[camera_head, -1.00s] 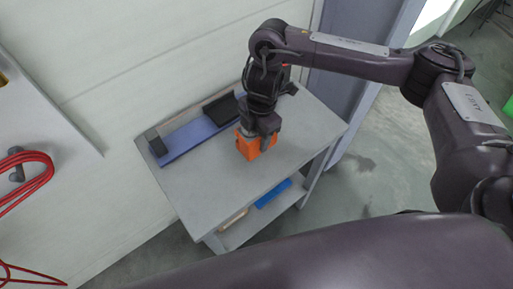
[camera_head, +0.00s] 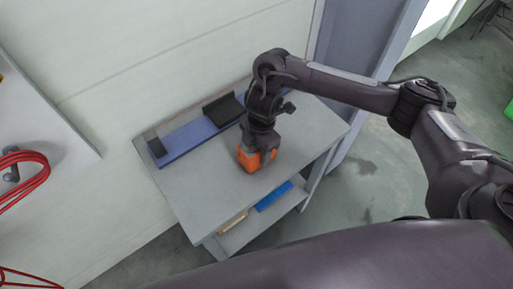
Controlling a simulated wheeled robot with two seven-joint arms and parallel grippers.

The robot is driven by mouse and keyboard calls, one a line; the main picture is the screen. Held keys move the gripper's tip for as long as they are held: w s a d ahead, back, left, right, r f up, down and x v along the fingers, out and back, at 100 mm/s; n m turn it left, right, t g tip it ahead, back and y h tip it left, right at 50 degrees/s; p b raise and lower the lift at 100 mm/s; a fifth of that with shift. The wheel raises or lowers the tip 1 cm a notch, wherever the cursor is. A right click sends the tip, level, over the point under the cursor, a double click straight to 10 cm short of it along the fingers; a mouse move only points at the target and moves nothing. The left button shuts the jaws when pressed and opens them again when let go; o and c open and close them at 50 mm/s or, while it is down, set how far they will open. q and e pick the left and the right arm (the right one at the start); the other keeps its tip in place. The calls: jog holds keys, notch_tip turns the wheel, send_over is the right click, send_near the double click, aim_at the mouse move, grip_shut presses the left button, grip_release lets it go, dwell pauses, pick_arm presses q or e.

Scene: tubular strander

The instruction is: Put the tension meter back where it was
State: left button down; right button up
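The tension meter is most likely the orange block (camera_head: 247,160), near the middle of the grey cart top (camera_head: 200,190) in the head view. My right gripper (camera_head: 262,153) comes down on it from above and appears shut on it, covering part of its top and right side. The block looks slightly tilted. I cannot tell whether it touches the cart top or hangs just above it. My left gripper is not in view.
A blue tray (camera_head: 185,139) with dark blocks (camera_head: 222,109) lies along the cart's back edge. A lower shelf holds a blue item (camera_head: 273,196) and a tan item (camera_head: 233,221). A red cable (camera_head: 28,175) hangs at left. The cart top's front left is clear.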

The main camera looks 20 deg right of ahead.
jog(key=o, duration=0.3)
jog(key=shift+r, duration=0.1)
jog(key=shift+w+r, duration=0.1)
jog(key=shift+r, duration=0.3)
jog(key=r, duration=0.3)
jog(key=d+r+p, duration=0.1)
jog(key=r, duration=0.7)
jog(key=shift+w+d+r+p, duration=0.15)
jog(key=shift+p, duration=0.2)
